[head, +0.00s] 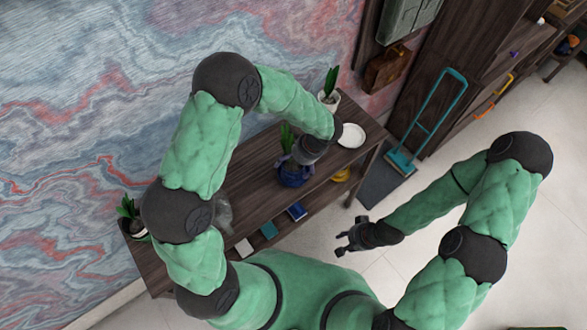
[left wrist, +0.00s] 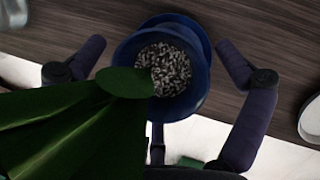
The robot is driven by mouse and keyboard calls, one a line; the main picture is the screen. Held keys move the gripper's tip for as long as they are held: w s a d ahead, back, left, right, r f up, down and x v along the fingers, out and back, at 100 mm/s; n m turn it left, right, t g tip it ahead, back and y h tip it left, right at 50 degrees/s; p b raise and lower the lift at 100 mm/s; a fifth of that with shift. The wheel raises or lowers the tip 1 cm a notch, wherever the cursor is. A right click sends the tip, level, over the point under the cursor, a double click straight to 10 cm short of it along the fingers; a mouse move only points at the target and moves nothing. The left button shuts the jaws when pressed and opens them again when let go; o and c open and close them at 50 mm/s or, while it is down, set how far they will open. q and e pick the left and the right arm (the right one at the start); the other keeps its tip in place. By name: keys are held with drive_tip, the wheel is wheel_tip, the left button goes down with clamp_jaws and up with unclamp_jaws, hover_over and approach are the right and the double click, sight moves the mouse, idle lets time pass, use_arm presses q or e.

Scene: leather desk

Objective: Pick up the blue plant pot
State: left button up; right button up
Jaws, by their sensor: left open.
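The blue plant pot (head: 292,178) stands upright on the dark wooden shelf top, with a green plant rising from it. It also shows in the left wrist view (left wrist: 196,94), with grey gravel inside and large green leaves across the lower left. My left gripper (head: 293,162) is over the pot from above. Its fingers (left wrist: 160,43) are open, one on each side of the pot, with gaps showing between fingers and pot. My right gripper (head: 346,243) is open and empty, away from the shelf over the floor.
A white plate (head: 351,136) and a white potted plant (head: 329,99) stand at the shelf's right end. Another potted plant (head: 130,218) is at the left end, with a glass-like object (head: 223,215) nearer.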

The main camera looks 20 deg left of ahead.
use_arm(q)
drive_tip(key=shift+a+f, duration=0.1)
drive_tip(key=shift+f, duration=0.2)
drive_tip(key=c, duration=1.6)
drive_tip(key=shift+r, duration=0.2)
